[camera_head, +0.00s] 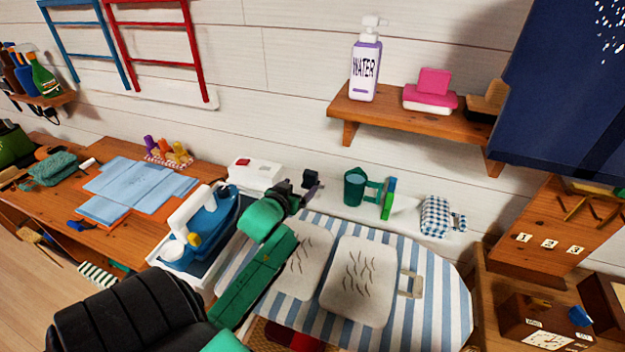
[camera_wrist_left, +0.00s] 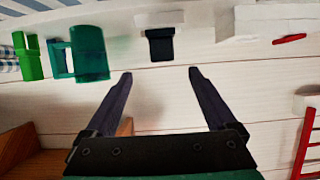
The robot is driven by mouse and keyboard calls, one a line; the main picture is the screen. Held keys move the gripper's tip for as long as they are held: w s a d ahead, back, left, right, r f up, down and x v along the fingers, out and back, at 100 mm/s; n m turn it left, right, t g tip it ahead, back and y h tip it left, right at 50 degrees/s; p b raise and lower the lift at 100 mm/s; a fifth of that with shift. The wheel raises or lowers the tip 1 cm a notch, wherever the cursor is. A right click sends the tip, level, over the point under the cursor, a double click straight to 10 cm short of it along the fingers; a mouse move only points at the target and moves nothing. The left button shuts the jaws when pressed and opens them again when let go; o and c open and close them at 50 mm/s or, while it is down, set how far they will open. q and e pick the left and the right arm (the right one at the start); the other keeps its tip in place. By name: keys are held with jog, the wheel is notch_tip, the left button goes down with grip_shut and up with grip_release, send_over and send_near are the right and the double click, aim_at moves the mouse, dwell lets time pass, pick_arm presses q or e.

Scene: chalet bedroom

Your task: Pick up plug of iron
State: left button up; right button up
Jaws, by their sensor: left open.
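A small black block (camera_head: 312,178), which looks like the plug, sits at the wall behind the ironing board. In the left wrist view the black plug (camera_wrist_left: 160,46) shows below a white piece, centred beyond my fingertips. My left gripper (camera_head: 297,190) reaches to it from the green arm; in the wrist view the open, empty fingers (camera_wrist_left: 160,73) point at it with a gap left. The blue and white iron (camera_head: 205,228) stands on a tray left of my arm. No cord can be made out. My right gripper is not in view.
A green cup (camera_head: 355,188) and a bright green block (camera_head: 389,198) stand right of the plug. A white box with a red switch (camera_head: 257,173) is left of it. The striped ironing board (camera_head: 425,318) lies below, and a shelf (camera_head: 400,118) hangs above.

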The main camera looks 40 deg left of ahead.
aim_at(309, 178)
pick_arm(q)
jog(key=p+x, duration=0.1)
jog(key=x, duration=0.8)
jog(key=shift+a+f, duration=0.2)
jog(key=shift+a, duration=0.05)
jog(key=shift+w+a+f, duration=0.1)
jog(key=shift+w+f, duration=0.05)
jog(key=shift+w, duration=0.1)
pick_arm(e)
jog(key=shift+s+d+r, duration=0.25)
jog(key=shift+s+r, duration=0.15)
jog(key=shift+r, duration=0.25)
pick_arm(q)
grip_shut()
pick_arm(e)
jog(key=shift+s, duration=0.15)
